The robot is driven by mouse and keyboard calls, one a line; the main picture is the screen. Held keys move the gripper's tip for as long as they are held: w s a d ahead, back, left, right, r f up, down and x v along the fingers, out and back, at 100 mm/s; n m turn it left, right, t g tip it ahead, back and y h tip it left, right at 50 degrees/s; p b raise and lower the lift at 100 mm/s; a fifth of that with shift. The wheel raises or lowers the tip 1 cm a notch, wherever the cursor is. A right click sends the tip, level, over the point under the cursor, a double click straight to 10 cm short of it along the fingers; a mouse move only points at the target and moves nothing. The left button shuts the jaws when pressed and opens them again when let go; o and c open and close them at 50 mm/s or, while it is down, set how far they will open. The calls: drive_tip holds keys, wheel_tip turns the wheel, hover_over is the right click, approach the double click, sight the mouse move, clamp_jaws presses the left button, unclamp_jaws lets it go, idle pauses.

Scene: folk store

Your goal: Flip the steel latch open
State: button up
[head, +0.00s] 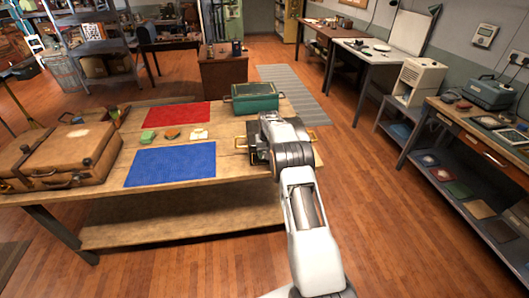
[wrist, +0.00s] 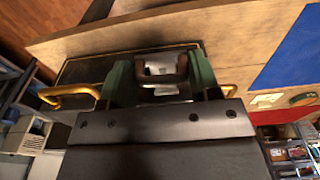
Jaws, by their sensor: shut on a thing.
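A flat black case with brass trim lies on the wooden table; its dark surface (wrist: 82,70) shows in the wrist view. A steel latch (wrist: 162,66) sits on it, grey and bracket-shaped, with a bright plate below it. My gripper (wrist: 160,76) has its two green fingers on either side of the latch, shut on it. In the head view my arm covers most of the case, the latch and the fingertips. A brass handle (wrist: 68,94) stands out from the case at the left in the wrist view.
The table (head: 190,217) also holds a green box (head: 255,98) behind the case, a blue mat (head: 170,166), a red mat (head: 178,115), several small items and a brown suitcase (head: 55,155). Open floor (head: 385,225) lies to the right, before a shelved bench.

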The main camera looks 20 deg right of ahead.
drive_tip(key=shift+s+f, duration=0.1)
drive_tip(key=shift+f, duration=0.05)
drive_tip(key=o, duration=1)
drive_tip(key=shift+a, duration=0.15)
wheel_tip(320, 180, up, 14)
drive_tip(key=b, duration=0.1)
drive_tip(key=shift+s+b, duration=0.3)
drive_tip(key=shift+s, duration=0.1)
